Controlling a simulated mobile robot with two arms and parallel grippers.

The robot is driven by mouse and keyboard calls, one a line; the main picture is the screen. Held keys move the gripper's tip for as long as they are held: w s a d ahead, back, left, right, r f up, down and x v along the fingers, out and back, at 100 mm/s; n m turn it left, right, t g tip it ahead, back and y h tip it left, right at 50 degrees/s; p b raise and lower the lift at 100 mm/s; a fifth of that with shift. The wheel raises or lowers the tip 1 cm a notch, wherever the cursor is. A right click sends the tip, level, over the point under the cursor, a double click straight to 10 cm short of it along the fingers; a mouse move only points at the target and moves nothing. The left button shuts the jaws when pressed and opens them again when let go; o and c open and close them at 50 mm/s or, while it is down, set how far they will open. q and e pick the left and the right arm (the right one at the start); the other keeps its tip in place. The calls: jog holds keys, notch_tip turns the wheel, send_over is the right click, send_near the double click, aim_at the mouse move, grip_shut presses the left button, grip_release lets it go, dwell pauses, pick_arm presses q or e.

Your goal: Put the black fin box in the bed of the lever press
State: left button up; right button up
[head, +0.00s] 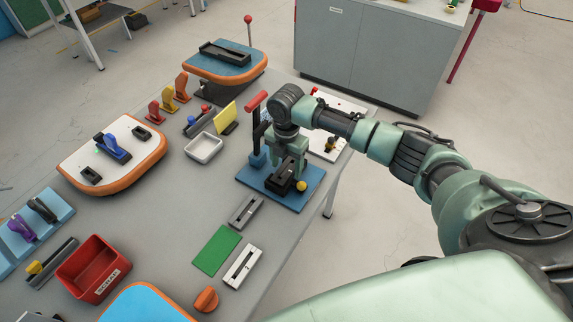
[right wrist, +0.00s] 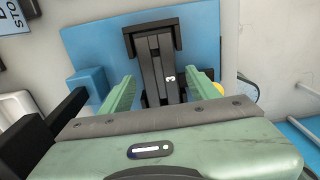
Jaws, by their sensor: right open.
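The lever press stands near the table's right edge, with a blue base plate (head: 264,183), a dark upright and a red handle (head: 257,101). The plate also shows in the right wrist view (right wrist: 90,45). A black fin box (right wrist: 155,68) lies lengthwise within the black bracket-shaped bed (right wrist: 127,40) on the plate. Whether it is fully seated I cannot tell. My right gripper (head: 287,171) is low over the plate. In the right wrist view its open fingers (right wrist: 168,76) stand on either side of the box, with gaps. My left gripper is not in view.
A yellow knob (head: 301,186) sits beside the bed. A grey slotted block (head: 245,211), green sheet (head: 217,250) and white slotted block (head: 242,267) lie in front of the press. A white tray (head: 203,148) and yellow stand (head: 226,117) are to its left.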

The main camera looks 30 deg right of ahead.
aim_at(286, 170)
notch_tip(286, 170, up, 12)
jog(key=b, duration=0.2)
jog(key=shift+f, duration=0.1)
dwell(0.4)
